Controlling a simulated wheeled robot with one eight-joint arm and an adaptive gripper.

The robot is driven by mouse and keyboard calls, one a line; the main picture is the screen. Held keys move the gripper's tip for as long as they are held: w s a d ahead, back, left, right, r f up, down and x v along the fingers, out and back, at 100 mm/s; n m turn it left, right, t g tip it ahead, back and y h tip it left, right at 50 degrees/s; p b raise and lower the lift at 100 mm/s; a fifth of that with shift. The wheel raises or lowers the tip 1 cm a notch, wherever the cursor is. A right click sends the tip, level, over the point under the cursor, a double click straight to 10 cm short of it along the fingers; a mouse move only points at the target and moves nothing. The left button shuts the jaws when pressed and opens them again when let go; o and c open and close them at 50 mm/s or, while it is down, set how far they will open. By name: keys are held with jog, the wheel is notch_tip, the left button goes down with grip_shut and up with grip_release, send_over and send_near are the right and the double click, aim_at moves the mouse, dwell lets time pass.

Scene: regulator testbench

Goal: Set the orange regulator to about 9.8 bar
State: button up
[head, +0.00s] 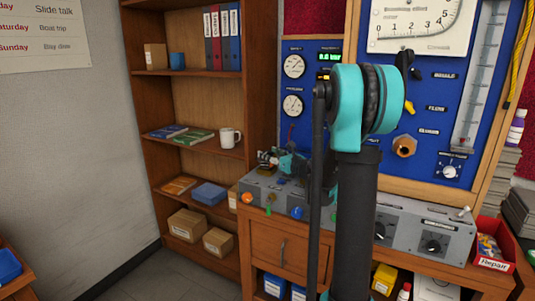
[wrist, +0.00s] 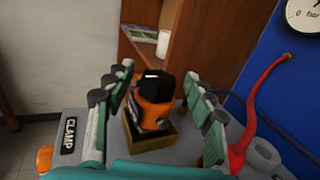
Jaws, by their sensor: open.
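The orange regulator (wrist: 155,112) with a black knob (wrist: 155,88) on top stands upright in a brass-coloured square holder (wrist: 150,139) in the wrist view. My gripper (wrist: 152,84) is open, with one finger on each side of the regulator; gaps show between the fingers and the knob. In the head view my gripper (head: 288,163) is small, over the left end of the grey bench box, and the regulator there is hard to make out. A green digital display (head: 328,57) on the blue panel shows a bar reading too small to read surely.
The grey bench box (head: 340,217) carries an orange button (head: 247,198) and black knobs. A red hose (wrist: 262,105) rises close to the right finger. A CLAMP label (wrist: 69,135) is at left. Gauges (head: 293,66) hang on the blue panel behind; a shelf (head: 190,110) stands left.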

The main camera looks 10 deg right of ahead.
jog(key=shift+x, duration=0.8)
jog(key=shift+c, duration=0.3)
jog(key=c, duration=1.1)
jog(key=shift+c, duration=0.2)
jog(key=shift+s+m+t+h, duration=0.1)
jog(key=shift+m+t+h, duration=0.2)
jog(key=shift+h, duration=0.1)
jog(key=m+t+h, duration=0.1)
jog(key=m+h, duration=0.1)
jog(key=h, duration=0.1)
jog(key=shift+a, duration=0.15)
jog(key=m+t+h, duration=0.1)
jog(key=m+h, duration=0.3)
jog(key=h, duration=0.2)
jog(key=shift+h, duration=0.4)
jog(key=m+h, duration=0.2)
jog(key=h, duration=0.1)
jog(key=m+g+h, duration=0.1)
jog(key=m+h, duration=0.2)
jog(key=shift+g+h, duration=0.3)
jog(key=shift+h, duration=0.4)
